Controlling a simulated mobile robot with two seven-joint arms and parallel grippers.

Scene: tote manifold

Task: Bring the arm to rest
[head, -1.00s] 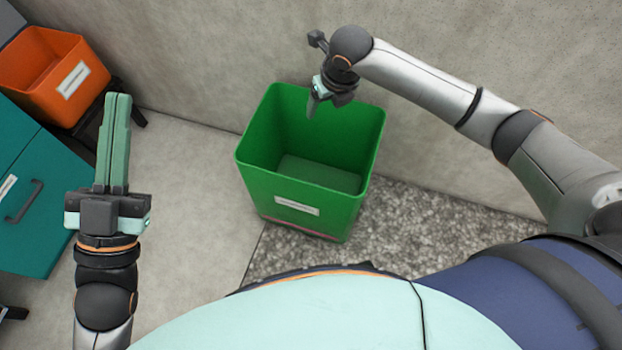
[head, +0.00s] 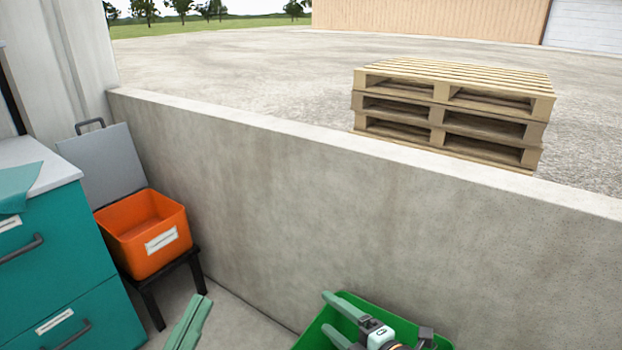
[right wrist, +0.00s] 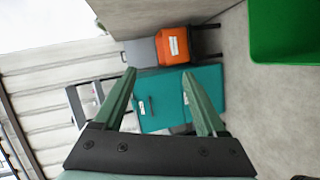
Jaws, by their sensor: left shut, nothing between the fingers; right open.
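My left gripper (head: 198,308) shows at the bottom of the head view, its green fingers shut together and empty, pointing up. Its wrist and arm are out of the picture. My right gripper (head: 327,312) is at the bottom centre, in front of or over the green bin (head: 308,338). Its two fingers are spread apart, open and empty, pointing left. In the right wrist view the open fingers (right wrist: 159,74) have nothing between them up close; the green bin (right wrist: 287,35) is at the upper right.
A low concrete wall (head: 290,210) runs behind the bin. An orange bin (head: 125,243) sits on a dark stand (head: 198,270) by a teal drawer cabinet (head: 60,260) at left. Stacked pallets (head: 445,115) lie beyond the wall.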

